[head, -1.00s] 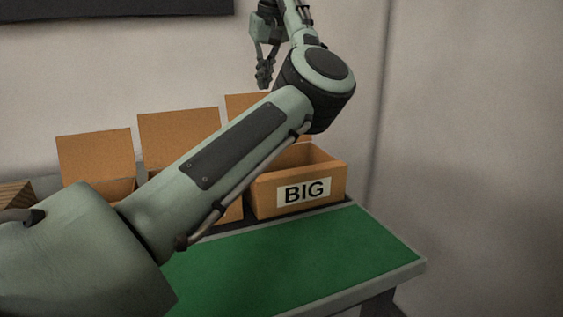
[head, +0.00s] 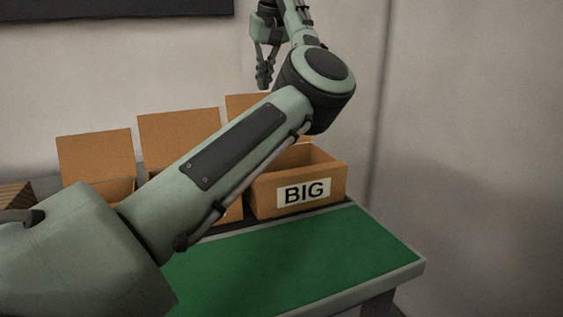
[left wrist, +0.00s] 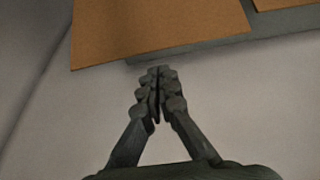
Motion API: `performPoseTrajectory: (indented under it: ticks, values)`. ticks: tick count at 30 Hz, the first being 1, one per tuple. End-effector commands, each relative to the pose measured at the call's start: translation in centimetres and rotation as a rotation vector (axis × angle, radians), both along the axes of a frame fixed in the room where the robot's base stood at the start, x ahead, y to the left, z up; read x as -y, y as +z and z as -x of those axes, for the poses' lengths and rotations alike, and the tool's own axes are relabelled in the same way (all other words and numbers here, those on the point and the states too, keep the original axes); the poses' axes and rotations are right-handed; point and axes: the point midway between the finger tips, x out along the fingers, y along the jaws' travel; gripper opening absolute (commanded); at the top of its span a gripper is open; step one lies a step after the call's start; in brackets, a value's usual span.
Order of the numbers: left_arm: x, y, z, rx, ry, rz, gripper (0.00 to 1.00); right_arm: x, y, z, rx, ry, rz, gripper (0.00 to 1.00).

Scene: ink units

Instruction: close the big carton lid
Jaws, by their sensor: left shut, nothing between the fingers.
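The big carton (head: 264,196) stands at the right end of a row of cartons, with a "BIG" label on its front. Its top is open, and its lid (head: 240,105) stands raised at the back; my left arm hides most of the lid. My left gripper (head: 264,84) is shut and empty, above and behind the raised lid. In the left wrist view the shut fingertips (left wrist: 157,75) are near the edge of a brown lid panel (left wrist: 150,27), with no clear contact.
Two more cartons with raised lids (head: 95,155) (head: 180,135) stand to the left, partly behind my arm. The green table top (head: 330,245) in front is clear. A wall is close behind, with a dark panel (head: 100,8) at upper left.

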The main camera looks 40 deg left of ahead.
Motion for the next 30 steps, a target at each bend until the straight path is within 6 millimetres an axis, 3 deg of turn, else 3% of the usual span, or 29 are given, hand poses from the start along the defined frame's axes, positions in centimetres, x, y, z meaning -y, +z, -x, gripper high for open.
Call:
performPoseTrajectory:
  ticks: [7, 21, 30]
  values:
    - [0.0, -0.5, 0.0, -0.001, 0.0, 0.0, 0.0, 0.0, -0.2, -0.1, 0.002, 0.0, 0.0, 0.4]
    - [0.0, -3.4, 0.0, 0.0, 0.0, 0.0, 0.0, 0.0, -0.9, 0.0, 0.001, 0.0, 0.0, 0.4]
    - [0.0, -3.4, 0.0, 0.0, 0.0, 0.0, 0.0, 0.0, -0.9, 0.0, 0.001, 0.0, 0.0, 0.4]
